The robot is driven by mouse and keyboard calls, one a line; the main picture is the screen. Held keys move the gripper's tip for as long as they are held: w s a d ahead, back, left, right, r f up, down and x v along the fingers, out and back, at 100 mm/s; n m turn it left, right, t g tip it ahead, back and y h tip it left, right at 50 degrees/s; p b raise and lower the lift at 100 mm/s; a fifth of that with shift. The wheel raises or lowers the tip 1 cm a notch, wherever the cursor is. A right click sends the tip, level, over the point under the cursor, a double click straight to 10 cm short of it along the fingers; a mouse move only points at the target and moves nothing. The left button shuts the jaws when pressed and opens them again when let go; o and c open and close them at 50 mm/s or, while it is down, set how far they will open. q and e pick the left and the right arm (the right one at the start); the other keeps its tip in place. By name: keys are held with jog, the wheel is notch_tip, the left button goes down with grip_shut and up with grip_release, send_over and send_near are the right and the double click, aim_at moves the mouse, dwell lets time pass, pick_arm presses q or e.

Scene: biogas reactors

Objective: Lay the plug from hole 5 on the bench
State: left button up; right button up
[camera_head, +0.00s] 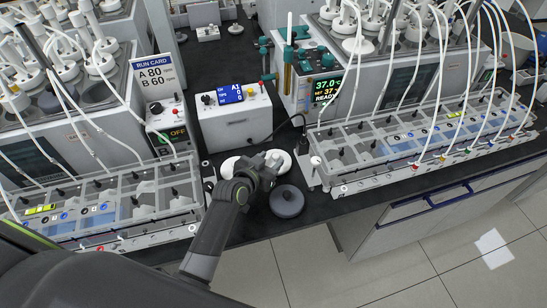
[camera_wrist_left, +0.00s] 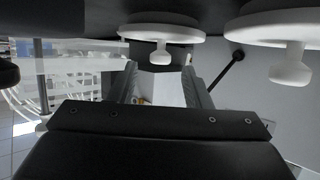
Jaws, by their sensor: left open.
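My left gripper (camera_head: 268,167) is over the black bench (camera_head: 255,228), low among round plugs. It also shows in the left wrist view (camera_wrist_left: 162,88), with its two jaws apart and no plug visible between them. A white disc-shaped plug (camera_head: 229,168) lies left of the gripper, and another white one (camera_head: 283,160) lies just behind it, partly covered. The wrist view shows two white discs with knobs (camera_wrist_left: 160,38) (camera_wrist_left: 290,62). A dark grey disc with a knob (camera_head: 287,203) lies in front. I cannot tell which plug is from hole 5. My right gripper is out of view.
A control box with a blue display (camera_head: 234,115) stands behind the gripper. Clear-topped racks stand left (camera_head: 110,208) and right (camera_head: 420,140), with white tubes above them. A small white stand (camera_head: 306,165) is right of the discs. Bare bench shows near the front edge.

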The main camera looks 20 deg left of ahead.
pick_arm(q)
jog(key=shift+v, duration=1.9)
